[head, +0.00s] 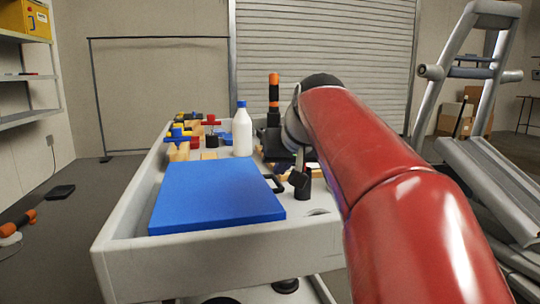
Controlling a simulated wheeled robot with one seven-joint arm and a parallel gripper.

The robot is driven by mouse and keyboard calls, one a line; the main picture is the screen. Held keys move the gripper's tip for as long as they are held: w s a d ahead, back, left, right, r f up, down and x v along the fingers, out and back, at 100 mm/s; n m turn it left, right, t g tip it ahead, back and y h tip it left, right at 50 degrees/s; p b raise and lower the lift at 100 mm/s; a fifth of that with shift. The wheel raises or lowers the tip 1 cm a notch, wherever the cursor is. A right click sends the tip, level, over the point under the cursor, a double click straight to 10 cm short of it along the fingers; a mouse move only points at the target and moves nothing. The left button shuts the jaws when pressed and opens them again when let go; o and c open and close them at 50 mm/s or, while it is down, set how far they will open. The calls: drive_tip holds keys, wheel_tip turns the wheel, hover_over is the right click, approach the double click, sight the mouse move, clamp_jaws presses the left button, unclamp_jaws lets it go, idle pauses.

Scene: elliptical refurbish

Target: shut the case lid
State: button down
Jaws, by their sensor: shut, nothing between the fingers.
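A flat blue case (216,194) lies at the near end of a white cart tray. Its broad blue top, which looks like the lid, lies nearly level. I cannot tell whether a gap remains at its edge. A black handle-like loop (274,184) shows at its right side. My gripper (301,168) points down just right of the case's far right corner, small and partly hidden by my red arm. It is shut and empty, and looks apart from the blue top.
The tray's pale rim (200,254) surrounds the case. Beyond it stand a white bottle (242,133) with a blue cap, several coloured fittings (186,132), and an orange-and-black tool (273,92). A black cup-like piece (302,187) is near my gripper. A treadmill-like frame (470,120) stands right.

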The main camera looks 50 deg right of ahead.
drive_tip(key=shift+s+d+f, duration=0.1)
drive_tip(key=shift+s+f, duration=0.05)
drive_tip(key=shift+f, duration=0.7)
drive_tip(key=shift+f, duration=0.2)
drive_tip(key=shift+r, duration=0.6)
drive_tip(key=d+r+p+v, duration=0.1)
drive_tip(key=p+v, duration=0.3)
drive_tip(key=v, duration=0.8)
drive_tip(key=shift+d+r, duration=0.5)
drive_tip(key=shift+r, duration=0.05)
